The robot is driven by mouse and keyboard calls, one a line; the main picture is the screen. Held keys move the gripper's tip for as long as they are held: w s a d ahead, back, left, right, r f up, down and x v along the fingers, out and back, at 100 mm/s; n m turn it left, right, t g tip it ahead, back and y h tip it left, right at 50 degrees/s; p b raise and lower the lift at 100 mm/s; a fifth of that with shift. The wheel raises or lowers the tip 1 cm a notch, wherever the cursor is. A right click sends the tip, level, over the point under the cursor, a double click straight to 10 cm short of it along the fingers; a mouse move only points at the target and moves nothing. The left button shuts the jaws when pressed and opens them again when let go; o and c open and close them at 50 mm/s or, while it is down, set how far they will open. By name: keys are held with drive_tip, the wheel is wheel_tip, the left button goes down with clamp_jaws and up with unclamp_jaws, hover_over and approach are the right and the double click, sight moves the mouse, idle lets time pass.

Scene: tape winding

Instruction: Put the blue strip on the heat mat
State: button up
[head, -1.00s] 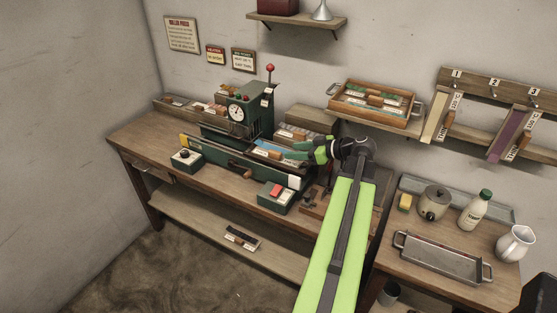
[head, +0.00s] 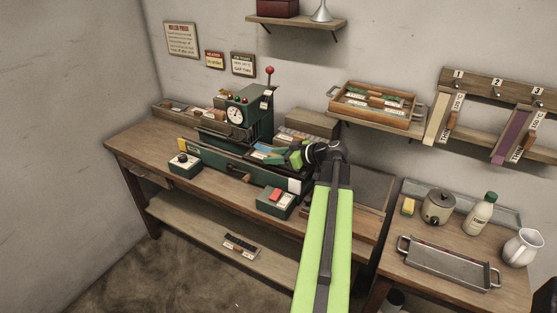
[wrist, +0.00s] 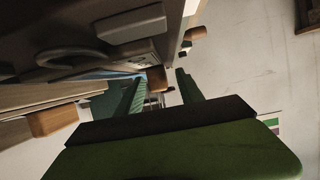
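The blue strip (head: 260,153) lies on the green press at the back of the bench, partly hidden by my gripper. A bit of blue also shows at the left in the wrist view (wrist: 104,75). My gripper (head: 277,158) is at the strip's right end. In the wrist view its two green fingers (wrist: 160,90) are apart, with a wooden block (wrist: 157,79) between or just beyond them. I cannot tell whether they touch it. A dark flat panel (head: 372,186) on the bench's right end, partly behind my arm, may be the heat mat; I cannot tell for sure.
The green press (head: 246,115) with a dial and red-knobbed lever stands left of my gripper. A control box with a red button (head: 276,200) sits at the bench front. A wooden tray (head: 375,103) is on the wall shelf. A side table holds a metal tray (head: 447,262).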

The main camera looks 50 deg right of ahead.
clamp_jaws()
idle(0.3)
